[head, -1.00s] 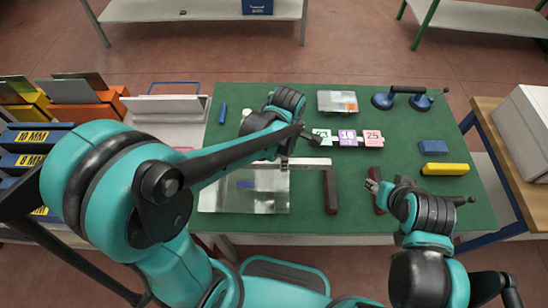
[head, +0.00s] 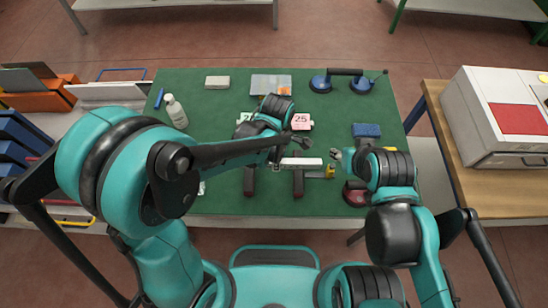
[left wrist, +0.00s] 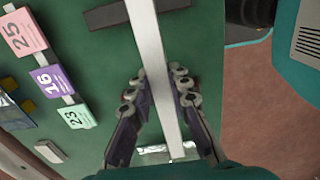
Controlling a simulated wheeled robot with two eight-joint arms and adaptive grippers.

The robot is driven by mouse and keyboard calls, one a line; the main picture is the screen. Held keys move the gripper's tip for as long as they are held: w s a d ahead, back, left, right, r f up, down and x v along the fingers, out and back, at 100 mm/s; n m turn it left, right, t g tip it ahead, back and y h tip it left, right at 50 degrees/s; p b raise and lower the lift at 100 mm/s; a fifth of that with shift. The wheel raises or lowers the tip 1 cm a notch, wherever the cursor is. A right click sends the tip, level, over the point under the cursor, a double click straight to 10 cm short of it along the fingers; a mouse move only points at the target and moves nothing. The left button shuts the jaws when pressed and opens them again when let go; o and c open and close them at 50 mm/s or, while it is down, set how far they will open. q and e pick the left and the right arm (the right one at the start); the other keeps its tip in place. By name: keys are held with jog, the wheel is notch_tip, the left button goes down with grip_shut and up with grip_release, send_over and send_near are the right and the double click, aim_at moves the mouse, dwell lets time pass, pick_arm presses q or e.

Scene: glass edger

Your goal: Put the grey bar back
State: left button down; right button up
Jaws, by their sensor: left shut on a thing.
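The grey bar (head: 303,163) is a long pale strip held level above the two dark supports (head: 249,182) (head: 298,185). My left gripper (head: 278,160) is shut on it. In the left wrist view the bar (left wrist: 150,45) runs lengthwise between the two fingers of my left gripper (left wrist: 160,93), and its far part crosses above a dark support (left wrist: 115,17). I cannot tell whether the bar touches the supports. My right gripper (head: 338,157) is near the bar's right end, apart from it, and looks empty; its finger opening is too small to judge.
Number cards (head: 300,121), a clear box (head: 271,84), a white bottle (head: 175,110) and a suction lifter (head: 343,82) are on the green table (head: 225,100). A blue block (head: 366,130) is behind my right gripper. A side bench with a white machine (head: 490,110) stands right.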

pick_arm(q)
jog(key=shift+a, duration=0.1)
jog(key=shift+f+b, duration=0.2)
jog(key=shift+b, duration=0.1)
notch_tip(320, 180, down, 6)
jog(key=b, duration=0.5)
jog(key=shift+r, duration=0.1)
jog(key=shift+f+b, duration=0.45)
jog(key=shift+b, duration=0.1)
dwell(0.6)
jog(key=c, duration=1.3)
grip_release()
jog(key=shift+c, duration=0.2)
jog(key=shift+r, duration=0.1)
